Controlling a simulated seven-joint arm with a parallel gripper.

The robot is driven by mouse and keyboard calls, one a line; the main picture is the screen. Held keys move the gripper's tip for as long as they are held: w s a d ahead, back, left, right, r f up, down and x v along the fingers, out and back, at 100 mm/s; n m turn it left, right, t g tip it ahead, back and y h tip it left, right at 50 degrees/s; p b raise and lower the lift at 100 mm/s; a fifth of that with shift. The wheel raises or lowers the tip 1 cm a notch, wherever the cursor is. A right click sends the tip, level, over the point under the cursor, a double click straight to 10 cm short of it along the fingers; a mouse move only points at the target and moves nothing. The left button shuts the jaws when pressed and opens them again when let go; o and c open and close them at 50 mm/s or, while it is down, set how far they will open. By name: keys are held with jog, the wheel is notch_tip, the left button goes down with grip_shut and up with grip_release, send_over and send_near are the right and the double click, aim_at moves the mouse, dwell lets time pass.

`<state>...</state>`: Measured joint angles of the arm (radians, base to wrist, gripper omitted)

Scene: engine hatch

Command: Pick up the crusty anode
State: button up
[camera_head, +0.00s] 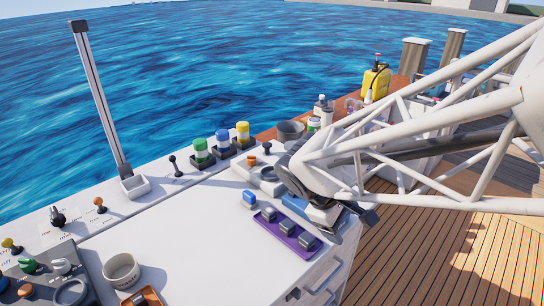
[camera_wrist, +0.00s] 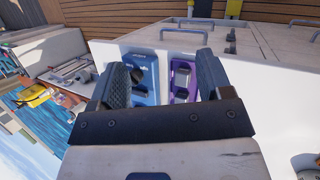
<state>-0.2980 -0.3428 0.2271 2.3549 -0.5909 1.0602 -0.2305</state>
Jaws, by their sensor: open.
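A purple tray (camera_head: 283,240) on the white hatch top holds several grey blocks (camera_head: 288,228). A blue tray (camera_head: 296,206) lies just behind it, partly hidden by my arm. I cannot tell which piece is the crusty anode. My gripper (camera_wrist: 163,62) is open and empty, with its two dark fingers apart. In the wrist view the blue tray (camera_wrist: 143,92) and the purple tray (camera_wrist: 184,92) show between the fingers. A dark lump (camera_wrist: 135,74) sits in the blue tray. In the head view my gripper (camera_head: 335,214) is above the right edge of the hatch top, its fingers mostly hidden.
A blue-and-white block (camera_head: 250,199) stands left of the trays. A white cup (camera_head: 121,270) is at the front left. Green, blue and yellow jars (camera_head: 222,143), levers and a grey bowl (camera_head: 290,130) line the back edge. The middle of the top is clear.

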jog(key=w+a+f+n+t+h, duration=0.35)
jog(key=w+a+f+n, duration=0.25)
jog(key=w+a+n, duration=0.25)
jog(key=n+t, duration=0.5)
jog(key=n, duration=0.3)
send_near(269, 210)
jog(key=shift+w+f+h, duration=0.25)
jog(key=shift+f+h, duration=0.05)
jog(key=shift+h, duration=0.05)
jog(key=shift+d+g, duration=0.15)
jog(key=shift+g, duration=0.1)
jog(key=shift+x, duration=1.2)
jog(key=shift+w+d, duration=0.1)
jog(key=shift+w, duration=0.05)
jog(key=shift+x, duration=2.45)
jog(key=shift+w, duration=0.1)
jog(key=shift+c, duration=0.3)
jog(key=c, duration=1.1)
